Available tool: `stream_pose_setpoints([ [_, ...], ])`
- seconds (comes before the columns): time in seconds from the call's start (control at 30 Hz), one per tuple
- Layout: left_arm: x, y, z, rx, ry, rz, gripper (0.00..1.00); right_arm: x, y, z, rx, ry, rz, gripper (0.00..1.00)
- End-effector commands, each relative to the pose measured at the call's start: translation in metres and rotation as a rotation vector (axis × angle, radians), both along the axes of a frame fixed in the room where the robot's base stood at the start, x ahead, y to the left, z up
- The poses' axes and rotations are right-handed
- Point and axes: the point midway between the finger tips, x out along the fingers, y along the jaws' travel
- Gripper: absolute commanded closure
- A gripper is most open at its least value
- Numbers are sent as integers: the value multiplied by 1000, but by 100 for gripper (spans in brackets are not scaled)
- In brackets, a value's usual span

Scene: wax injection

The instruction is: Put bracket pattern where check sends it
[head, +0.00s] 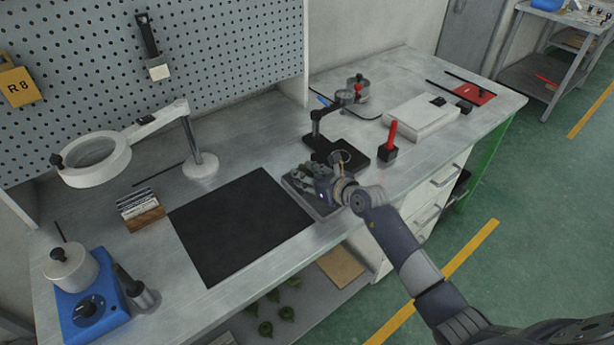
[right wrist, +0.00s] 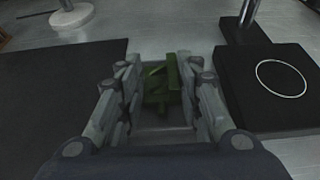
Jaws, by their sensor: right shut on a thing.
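A green bracket pattern (right wrist: 157,86) is between the fingers of my right gripper (right wrist: 158,68) in the right wrist view. The fingers are shut on it and hide its sides. In the head view my right gripper (head: 322,182) is low over a small grey tray (head: 299,188) between the black mat and the gauge stand; the pattern is hidden there. Whether the pattern touches the tray I cannot tell. The gauge stand (head: 324,150) has a black base, which shows with a white ring in the right wrist view (right wrist: 282,78). My left gripper is out of view.
The black mat (head: 240,225) is bare. A magnifier lamp (head: 96,160), card holder (head: 140,212) and blue heater unit (head: 92,308) stand left. A red-handled tool (head: 392,135), white block (head: 420,118) and red plate (head: 475,95) are right. Several green pieces (head: 287,312) lie on the lower shelf.

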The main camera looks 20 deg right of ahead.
Motion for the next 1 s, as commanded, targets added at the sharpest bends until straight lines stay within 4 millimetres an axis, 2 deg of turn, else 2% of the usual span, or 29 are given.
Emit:
stream_pose_setpoints([
  [0.1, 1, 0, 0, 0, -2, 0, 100, 0, 0, -7, 1, -3, 0, 86],
  [0.47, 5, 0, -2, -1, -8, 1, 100, 0, 0, -12, 0, -2, 0, 86],
  [0.5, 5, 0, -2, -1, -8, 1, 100, 0, 0, -11, -1, -2, -1, 61],
  [0.53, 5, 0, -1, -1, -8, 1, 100, 0, 0, -10, -1, -2, -1, 59],
  [0.9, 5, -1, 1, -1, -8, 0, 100, 0, 0, -6, 0, -3, -1, 59],
  [1.0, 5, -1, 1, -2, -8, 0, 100, -7, -3, -4, 1, -3, -1, 59],
])
